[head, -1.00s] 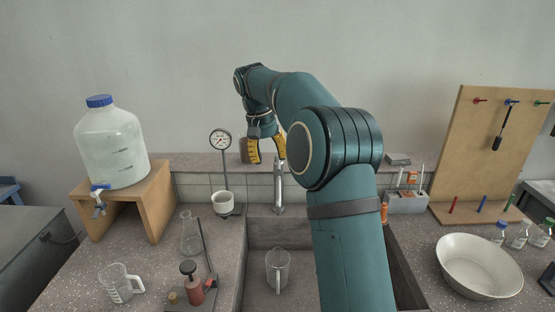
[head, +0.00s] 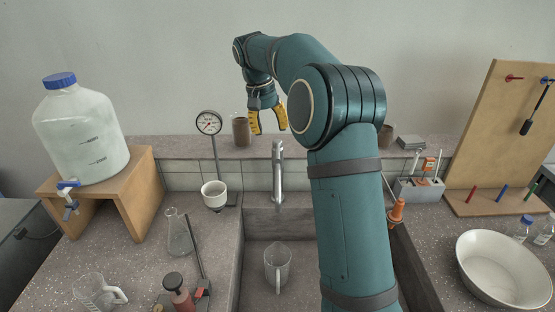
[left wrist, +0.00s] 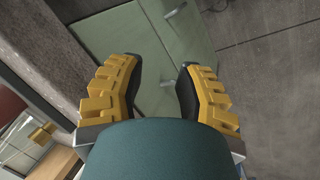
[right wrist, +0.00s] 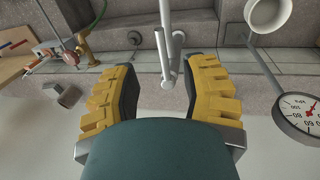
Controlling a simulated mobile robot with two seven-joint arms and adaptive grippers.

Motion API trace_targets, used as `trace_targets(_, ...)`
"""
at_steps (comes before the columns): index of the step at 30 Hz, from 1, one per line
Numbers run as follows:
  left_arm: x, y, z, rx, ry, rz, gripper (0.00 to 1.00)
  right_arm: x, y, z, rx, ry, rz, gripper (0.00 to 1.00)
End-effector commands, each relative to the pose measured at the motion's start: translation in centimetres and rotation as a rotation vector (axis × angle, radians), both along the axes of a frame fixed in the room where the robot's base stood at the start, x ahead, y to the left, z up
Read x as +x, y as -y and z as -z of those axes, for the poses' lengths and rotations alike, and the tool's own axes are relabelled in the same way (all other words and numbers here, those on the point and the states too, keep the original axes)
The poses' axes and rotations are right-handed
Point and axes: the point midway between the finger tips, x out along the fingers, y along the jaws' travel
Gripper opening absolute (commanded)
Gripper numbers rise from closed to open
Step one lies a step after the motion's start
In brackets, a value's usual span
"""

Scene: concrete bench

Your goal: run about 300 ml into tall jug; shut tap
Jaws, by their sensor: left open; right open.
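A clear jug with a handle (head: 278,268) stands upright in the sink, below the steel tap (head: 279,175); I see no clear water in it. A second, wider clear jug (head: 97,292) stands on the bench at the left. My right gripper (head: 268,131) is open and empty above and behind the tap. In the right wrist view the tap (right wrist: 168,45) reaches in between the open fingers (right wrist: 162,75), apparently untouched. My left gripper is outside the head view; its own wrist view shows it open and empty (left wrist: 157,75) over cabinet fronts and floor.
A large bottle (head: 82,137) with a blue-handled spigot (head: 69,195) sits on a wooden stand. A gauge stand (head: 209,124), flask (head: 179,236) and red-knobbed device (head: 178,290) are left of the sink. A white bowl (head: 502,268) is at the right. A brown cup (head: 241,131) stands on the ledge.

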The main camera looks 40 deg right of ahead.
Motion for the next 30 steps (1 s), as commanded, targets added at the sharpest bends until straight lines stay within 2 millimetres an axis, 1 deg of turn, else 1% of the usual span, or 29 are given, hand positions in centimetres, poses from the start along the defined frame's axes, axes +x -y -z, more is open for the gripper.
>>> trace_targets(1,0.0,0.0,0.6,0.0,-0.001,0.001,0.34,-0.2,0.2,1.4,0.0,-0.002,0.001,0.44)
trace_targets(6,0.0,0.0,1.7,0.0,0.001,0.002,0.34,-0.6,0.7,4.7,0.0,-0.003,0.002,0.44)
trace_targets(12,0.2,0.0,2.6,0.001,0.006,0.001,0.34,-1.0,1.2,8.1,0.001,-0.003,0.001,0.44)
trace_targets(15,0.3,0.0,2.9,0.001,0.008,0.001,0.34,-1.2,1.4,9.3,0.0,-0.002,0.0,0.44)
trace_targets(18,0.3,0.0,3.1,0.001,0.009,0.001,0.34,-1.3,1.5,10.1,0.0,-0.001,0.0,0.44)
trace_targets(21,0.4,0.0,3.2,0.002,0.01,0.001,0.34,-1.3,1.6,10.4,0.001,-0.001,0.0,0.44)
trace_targets(29,0.4,0.0,3.2,0.002,0.01,0.001,0.34,-1.3,1.6,10.5,0.0,0.0,0.0,0.44)
trace_targets(30,0.4,0.0,3.2,0.002,0.01,0.001,0.34,-1.3,1.6,10.5,0.001,-0.001,0.0,0.47)
